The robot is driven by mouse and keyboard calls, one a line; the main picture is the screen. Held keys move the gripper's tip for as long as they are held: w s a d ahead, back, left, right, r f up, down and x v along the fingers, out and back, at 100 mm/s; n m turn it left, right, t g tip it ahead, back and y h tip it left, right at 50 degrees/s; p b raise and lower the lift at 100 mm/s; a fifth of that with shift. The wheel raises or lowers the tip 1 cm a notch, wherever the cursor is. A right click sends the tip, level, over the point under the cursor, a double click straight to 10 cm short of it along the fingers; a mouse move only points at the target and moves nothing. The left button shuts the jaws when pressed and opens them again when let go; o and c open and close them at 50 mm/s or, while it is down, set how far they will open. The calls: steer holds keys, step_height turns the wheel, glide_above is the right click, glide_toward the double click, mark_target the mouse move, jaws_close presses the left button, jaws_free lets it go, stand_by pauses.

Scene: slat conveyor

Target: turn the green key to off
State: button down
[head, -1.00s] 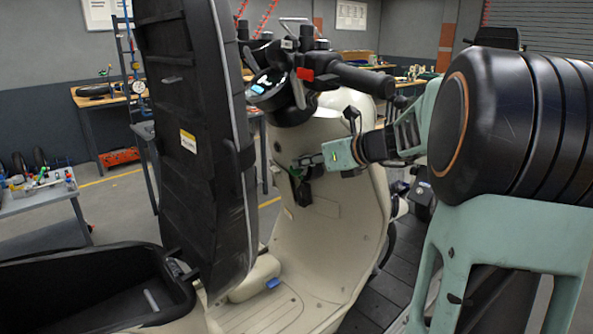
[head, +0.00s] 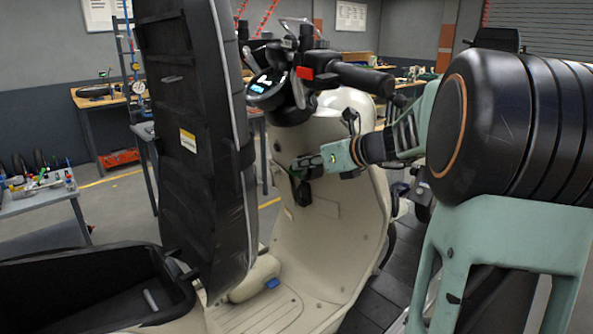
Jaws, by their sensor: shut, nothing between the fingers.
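The cream scooter (head: 330,230) stands in the middle of the head view with its raised black seat (head: 190,150) at the left. The green key (head: 298,172) is on the inner face of the front shield, mostly hidden by my gripper; only a small bit of green shows, with a dark tag (head: 302,192) hanging below it. My gripper (head: 298,164) reaches in from the right. Its fingers are shut with nothing held, and their tips are at the key. I cannot tell whether they touch it or which way the key is turned.
The handlebar (head: 345,74) with a red switch is above my gripper. The open seat compartment (head: 90,285) is at the lower left. A tool cart (head: 40,200) stands at the far left, and a workbench (head: 100,98) is behind.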

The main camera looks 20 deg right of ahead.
steer(key=shift+s+a+f+b, duration=0.1)
steer(key=shift+f+b, duration=0.05)
steer(key=shift+f, duration=0.25)
steer(key=shift+s+a+f+b, duration=0.1)
steer(key=shift+f+b, duration=0.05)
steer(key=shift+f, duration=0.25)
stand_by(0.4)
steer(key=shift+r, duration=0.1)
steer(key=r+p+v, duration=0.1)
steer(key=p+v, duration=0.3)
steer(key=v, duration=0.4)
steer(key=shift+d+r, duration=0.15)
steer(key=shift+d, duration=0.05)
stand_by(0.9)
steer(key=shift+w, duration=0.15)
